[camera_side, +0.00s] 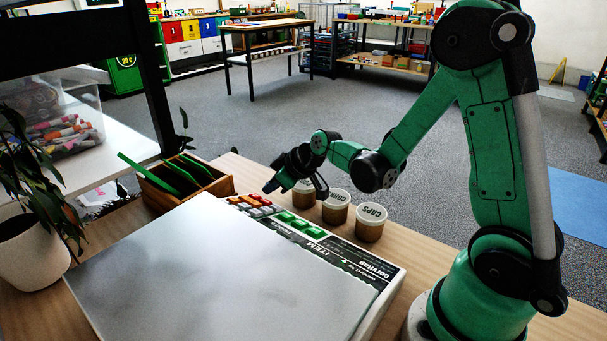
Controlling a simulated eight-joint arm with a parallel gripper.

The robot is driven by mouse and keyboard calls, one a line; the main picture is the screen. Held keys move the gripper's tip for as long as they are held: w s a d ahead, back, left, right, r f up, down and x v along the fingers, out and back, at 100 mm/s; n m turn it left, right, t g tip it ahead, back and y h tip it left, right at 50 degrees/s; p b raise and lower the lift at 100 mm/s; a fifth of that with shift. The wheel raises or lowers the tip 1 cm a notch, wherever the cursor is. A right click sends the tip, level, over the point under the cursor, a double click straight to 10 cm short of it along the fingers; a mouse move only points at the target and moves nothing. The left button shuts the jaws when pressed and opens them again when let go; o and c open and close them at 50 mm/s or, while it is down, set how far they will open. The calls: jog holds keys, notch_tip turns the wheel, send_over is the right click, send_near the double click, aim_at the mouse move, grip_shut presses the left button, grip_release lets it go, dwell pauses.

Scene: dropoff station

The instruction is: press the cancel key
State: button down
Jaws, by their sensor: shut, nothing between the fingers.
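The keypad sits on the dark far edge panel (335,259) of a large, flat, light-grey machine (230,270) on the table. Green keys (301,225) are on its right part, with small red, orange and grey keys (250,201) on its left part. I cannot read the key labels, so I cannot tell which one is the cancel key. My gripper (272,186) is shut and empty, pointing down and left. Its tip is just above and beyond the small coloured keys. I cannot tell whether it touches one.
Lidded jars stand behind the panel, close to my gripper; the nearest reads CAPS (370,224). A wooden box (187,186) with green items stands to the left. A potted plant (30,245) is at the far left.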

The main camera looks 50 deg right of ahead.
jog(key=shift+a+f, duration=0.15)
jog(key=shift+f, duration=0.2)
jog(key=shift+a+f, duration=0.15)
jog(key=shift+f, duration=0.2)
dwell(0.6)
jog(key=shift+d+r, duration=0.3)
jog(key=shift+r, duration=0.45)
jog(key=r, duration=0.1)
jog(key=d+r, duration=0.1)
jog(key=r, duration=0.1)
jog(key=d+r, duration=0.1)
jog(key=shift+r, duration=0.3)
dwell(0.7)
